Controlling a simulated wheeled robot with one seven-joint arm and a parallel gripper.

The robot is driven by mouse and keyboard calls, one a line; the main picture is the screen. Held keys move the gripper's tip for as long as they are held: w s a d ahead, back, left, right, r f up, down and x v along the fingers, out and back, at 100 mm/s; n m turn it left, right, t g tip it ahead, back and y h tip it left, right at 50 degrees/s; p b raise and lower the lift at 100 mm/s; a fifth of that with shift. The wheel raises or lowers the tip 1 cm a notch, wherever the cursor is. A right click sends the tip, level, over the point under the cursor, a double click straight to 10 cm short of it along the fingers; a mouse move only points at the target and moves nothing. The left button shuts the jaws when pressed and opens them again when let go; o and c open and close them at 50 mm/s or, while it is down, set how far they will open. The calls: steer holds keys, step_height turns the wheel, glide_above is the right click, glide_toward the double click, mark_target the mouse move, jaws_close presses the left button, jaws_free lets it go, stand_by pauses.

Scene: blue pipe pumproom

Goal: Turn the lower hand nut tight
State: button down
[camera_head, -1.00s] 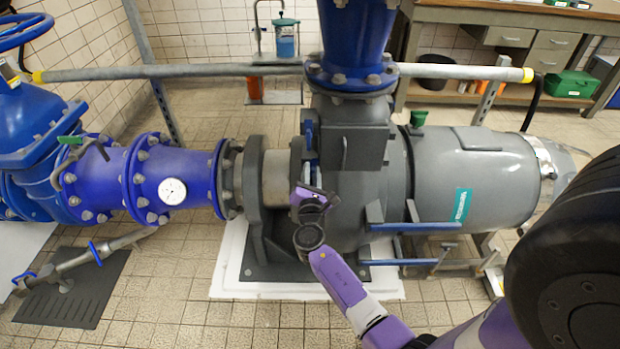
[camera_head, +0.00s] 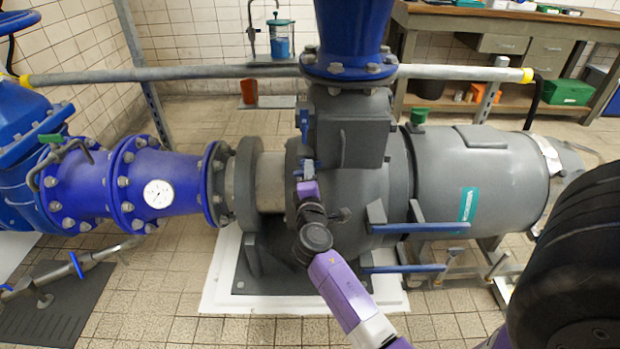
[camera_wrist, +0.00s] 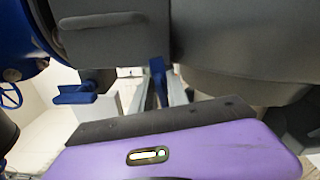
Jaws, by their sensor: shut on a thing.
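The lower hand nut (camera_head: 308,165) is a small blue piece on the left side of the grey pump casing in the head view. Another small blue piece (camera_head: 303,120), seemingly the upper hand nut, sits above it. My purple gripper (camera_head: 307,178) reaches up from below right and is shut on the lower nut. The fingertips and the exact contact are too small to make out. In the wrist view the purple gripper body fills the bottom; a blue block (camera_wrist: 75,94) and an upright blue piece (camera_wrist: 157,78) show beyond it, but I cannot tell which parts they are.
The grey pump casing (camera_head: 350,200) stands close beside my gripper. Blue bars (camera_head: 425,228) project at the pump's front right. Tiled floor (camera_head: 270,330) is open in front.

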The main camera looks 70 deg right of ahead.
steer(key=shift+f+m+b, duration=0.25)
steer(key=shift+m+b, duration=0.2)
steer(key=shift+m, duration=0.45)
steer(key=c, duration=1.5)
jaws_free()
steer(key=shift+r, duration=0.1)
steer(key=v, duration=0.7)
steer(key=shift+s+a, duration=0.2)
steer(key=shift+a, duration=0.2)
